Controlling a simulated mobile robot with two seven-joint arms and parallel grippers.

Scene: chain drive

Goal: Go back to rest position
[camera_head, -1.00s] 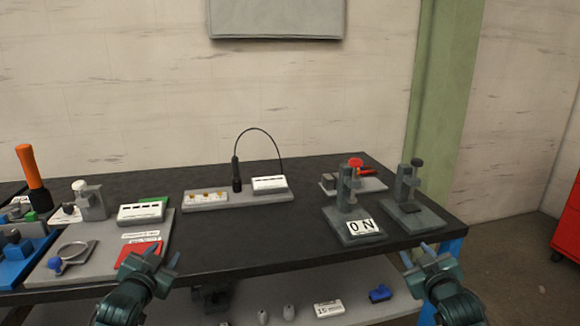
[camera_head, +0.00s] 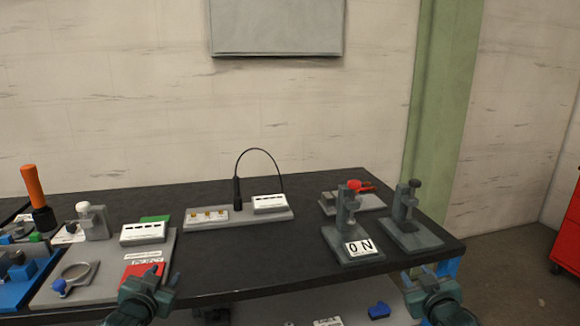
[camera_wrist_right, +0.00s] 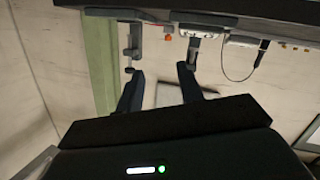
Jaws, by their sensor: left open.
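My left gripper (camera_head: 153,276) is at the lower left of the head view, in front of the bench's near edge. It is open and empty. My right gripper (camera_head: 427,274) is at the lower right, near the bench's front right corner. The right wrist view shows its two fingers (camera_wrist_right: 158,82) spread apart with nothing between them. The dark bench top (camera_head: 285,255) lies beyond both grippers, and neither is seen holding anything.
Two grey clamp stands (camera_head: 352,230) (camera_head: 407,220) stand at the bench's right end. A grey base with a white box (camera_head: 270,204) and black cable is at the middle back. A grey board (camera_head: 100,285) with parts lies left. The middle front of the bench is clear.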

